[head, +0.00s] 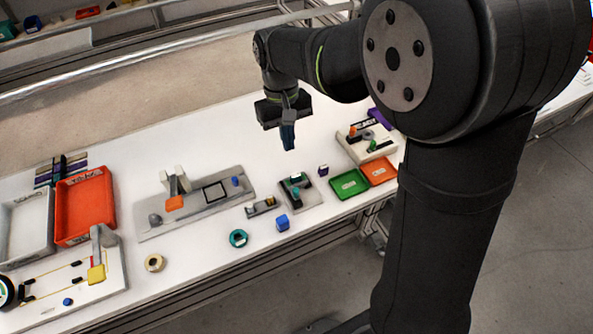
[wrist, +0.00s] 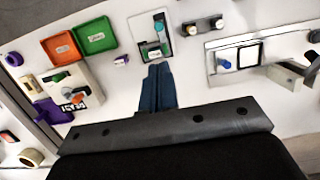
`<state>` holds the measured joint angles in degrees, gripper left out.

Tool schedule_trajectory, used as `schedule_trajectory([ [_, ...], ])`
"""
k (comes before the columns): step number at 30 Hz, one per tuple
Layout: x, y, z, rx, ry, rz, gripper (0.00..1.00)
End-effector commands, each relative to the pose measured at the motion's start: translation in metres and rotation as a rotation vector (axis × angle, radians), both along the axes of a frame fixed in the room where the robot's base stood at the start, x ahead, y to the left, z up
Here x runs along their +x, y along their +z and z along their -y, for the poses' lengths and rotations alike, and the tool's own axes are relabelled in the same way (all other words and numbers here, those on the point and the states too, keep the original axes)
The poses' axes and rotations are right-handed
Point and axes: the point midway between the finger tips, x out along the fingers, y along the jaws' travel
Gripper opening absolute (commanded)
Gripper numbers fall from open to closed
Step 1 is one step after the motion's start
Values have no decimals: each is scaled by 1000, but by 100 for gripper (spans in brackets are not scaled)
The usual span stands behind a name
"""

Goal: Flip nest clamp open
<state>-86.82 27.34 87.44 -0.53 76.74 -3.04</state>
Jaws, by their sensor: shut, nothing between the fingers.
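My gripper (head: 288,136) is shut and empty, its blue fingers pointing down above the white table. In the wrist view the closed fingers (wrist: 158,88) end beside a small grey plate (wrist: 146,25) with a green knob. That plate also shows in the head view (head: 312,197), below and right of the fingers. A long grey fixture plate (head: 215,206) carries an orange-tipped lever (head: 175,203), a black square outline and a blue knob (head: 235,181). At the far left a lever with a yellow tip (head: 96,274) stands on a white board. I cannot tell which is the nest clamp.
Green (head: 349,184) and orange (head: 379,171) trays lie at the right, near a cream fixture (head: 371,151). A red-orange bin (head: 85,205) stands at the left. A blue block (head: 282,223), a teal ring (head: 238,238) and a tan ring (head: 155,263) lie along the front.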

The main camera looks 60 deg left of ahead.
Motion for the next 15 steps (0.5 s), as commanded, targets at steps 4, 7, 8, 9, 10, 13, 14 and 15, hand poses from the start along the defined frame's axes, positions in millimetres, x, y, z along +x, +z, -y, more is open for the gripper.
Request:
schedule_trajectory([
  [4,0,-20,-14,-90,0,0,0],
  [7,0,-29,-20,-133,0,1,0],
  [8,0,-30,-21,-143,1,1,0],
  [9,0,-33,-22,-156,1,1,0],
  [10,0,-34,-23,-162,1,1,0],
  [13,0,-37,-25,-176,1,2,0],
  [14,0,-38,-25,-179,1,2,0],
  [15,0,-38,-25,-181,0,2,0],
])
